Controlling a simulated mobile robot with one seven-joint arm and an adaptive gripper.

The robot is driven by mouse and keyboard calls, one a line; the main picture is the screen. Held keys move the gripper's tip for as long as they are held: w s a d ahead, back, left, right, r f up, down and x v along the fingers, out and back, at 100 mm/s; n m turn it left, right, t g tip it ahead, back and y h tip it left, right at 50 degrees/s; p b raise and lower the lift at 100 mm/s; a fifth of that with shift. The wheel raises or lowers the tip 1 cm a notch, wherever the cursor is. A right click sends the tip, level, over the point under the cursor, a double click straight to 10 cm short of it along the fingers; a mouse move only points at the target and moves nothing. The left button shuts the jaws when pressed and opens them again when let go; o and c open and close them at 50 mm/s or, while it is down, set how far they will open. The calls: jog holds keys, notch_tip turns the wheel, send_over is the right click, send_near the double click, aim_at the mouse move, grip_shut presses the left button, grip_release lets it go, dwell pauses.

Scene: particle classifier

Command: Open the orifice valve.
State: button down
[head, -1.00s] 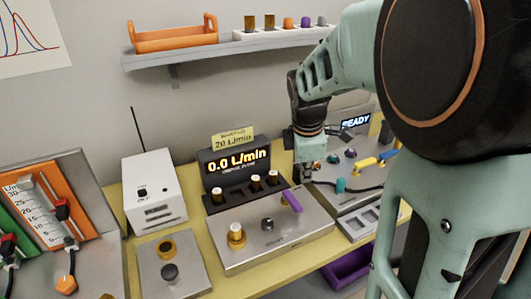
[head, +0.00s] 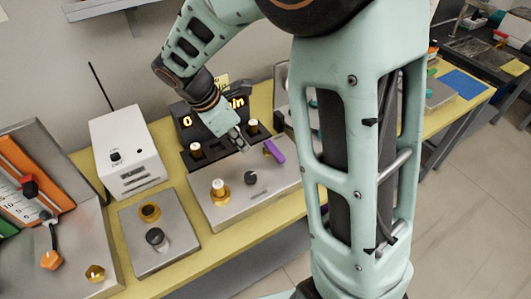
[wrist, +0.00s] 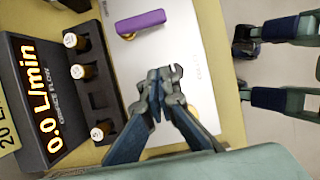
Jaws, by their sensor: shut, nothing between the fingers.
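A purple lever handle (head: 273,151) sits on top of the silver panel box (head: 215,205); it looks like the orifice valve's handle. It also shows at the top of the wrist view (wrist: 141,24). The flow display (wrist: 40,85) behind the box reads 0.0 L/min in the wrist view; my arm hides part of it in the head view. My gripper (head: 241,143) is shut and empty above the box, to the left of the purple handle in the head view. In the wrist view the fingertips (wrist: 165,74) are apart from the handle.
Brass cylinders with white tops (wrist: 82,72) stand in a dark rack beside the gripper. A brass fitting (head: 219,190) and a dark knob (head: 251,177) are on the box. A white instrument with an antenna (head: 125,150) stands left. The yellow bench edge (head: 215,262) is clear in front.

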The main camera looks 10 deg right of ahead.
aim_at(274, 153)
jog(key=x, duration=1)
jog(key=shift+b, duration=0.4)
jog(key=shift+w+d+p, duration=0.2)
jog(key=shift+w+d, duration=0.15)
jog(key=shift+d, duration=0.6)
jog(key=shift+w+d+p, duration=0.15)
jog(key=shift+w+d, duration=0.15)
jog(key=shift+d, duration=0.6)
